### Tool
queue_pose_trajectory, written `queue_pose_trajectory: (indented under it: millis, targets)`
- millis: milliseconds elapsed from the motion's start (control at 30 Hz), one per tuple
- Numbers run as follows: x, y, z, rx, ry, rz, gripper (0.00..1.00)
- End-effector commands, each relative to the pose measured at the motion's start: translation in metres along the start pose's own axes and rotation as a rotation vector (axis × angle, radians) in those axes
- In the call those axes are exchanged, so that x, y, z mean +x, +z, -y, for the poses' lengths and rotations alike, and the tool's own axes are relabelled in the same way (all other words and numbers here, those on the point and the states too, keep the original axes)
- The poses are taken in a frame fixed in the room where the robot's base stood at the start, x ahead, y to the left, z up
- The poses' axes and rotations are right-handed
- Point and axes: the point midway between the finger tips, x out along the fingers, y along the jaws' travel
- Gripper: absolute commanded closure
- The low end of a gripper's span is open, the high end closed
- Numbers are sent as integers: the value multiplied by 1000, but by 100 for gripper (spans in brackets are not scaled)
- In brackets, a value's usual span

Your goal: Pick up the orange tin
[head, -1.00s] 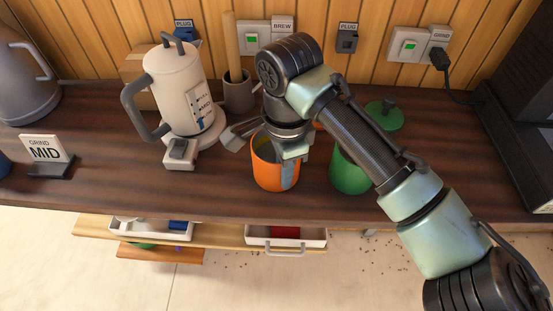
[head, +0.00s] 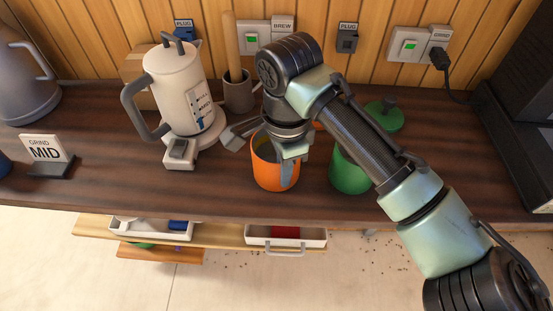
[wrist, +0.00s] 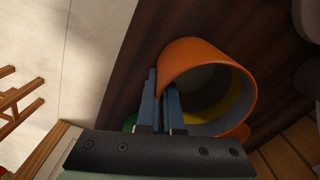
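The orange tin (head: 270,178) stands upright and open-topped on the dark wooden counter, near its front edge. In the wrist view the tin (wrist: 205,52) shows its open mouth, with a yellow band inside. My gripper (wrist: 160,100) is at the tin's rim, one finger inside and one outside, closed on the wall. In the head view the outer finger of my gripper (head: 287,172) lies against the tin's right front side. The tin's base appears to rest on the counter. My wrist hides part of the rim.
A green tin (head: 349,174) stands close on the right, partly behind my arm. A white kettle (head: 178,92) stands at the back left, with a grey cup (head: 238,95) beside it. A "GRIND MID" sign (head: 45,150) is far left. Drawers (head: 286,242) stick out below the counter.

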Motion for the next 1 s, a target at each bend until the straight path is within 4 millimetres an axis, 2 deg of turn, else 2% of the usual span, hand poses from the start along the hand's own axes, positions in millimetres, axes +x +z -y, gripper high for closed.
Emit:
queue_pose_trajectory:
  millis: [667,833,1000]
  targets:
    - [-2,0,0,0,-2,0,100]
    - [-20,1,1,-2,-4,0,100]
    - [-56,0,1,-2,-5,-2,100]
